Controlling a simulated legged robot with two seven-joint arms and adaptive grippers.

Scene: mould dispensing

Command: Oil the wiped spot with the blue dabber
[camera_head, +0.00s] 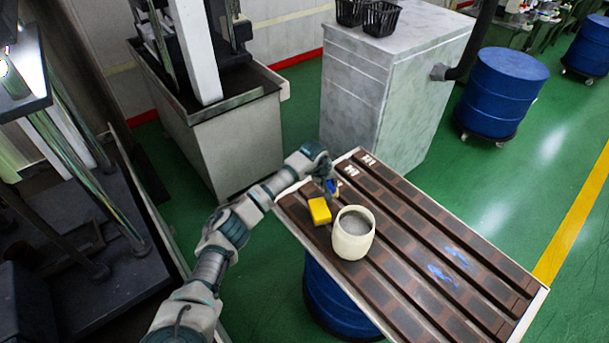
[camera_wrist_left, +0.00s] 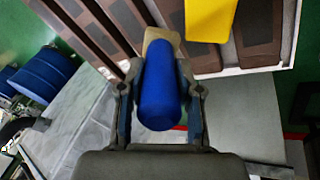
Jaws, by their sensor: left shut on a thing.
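My left gripper (camera_head: 331,187) is at the far left corner of the slatted brown board (camera_head: 400,215). In the left wrist view, its two fingers (camera_wrist_left: 160,90) are shut on the blue dabber (camera_wrist_left: 160,98), one on each side. The dabber's tan tip (camera_wrist_left: 157,38) points away from the gripper, toward the board; I cannot tell whether it touches. Two blue smears (camera_head: 440,274) lie on the board's near right part. Small white marks (camera_head: 351,170) lie near its far edge. I cannot tell which mark is the wiped spot. My right gripper is out of view.
A yellow block (camera_head: 320,210) lies on the board beside the gripper, with a cream cup (camera_head: 353,235) of grey content close by. The board's right half is free of objects. A marble-look cabinet (camera_head: 385,85) stands behind, and blue drums (camera_head: 500,95) stand at the back right.

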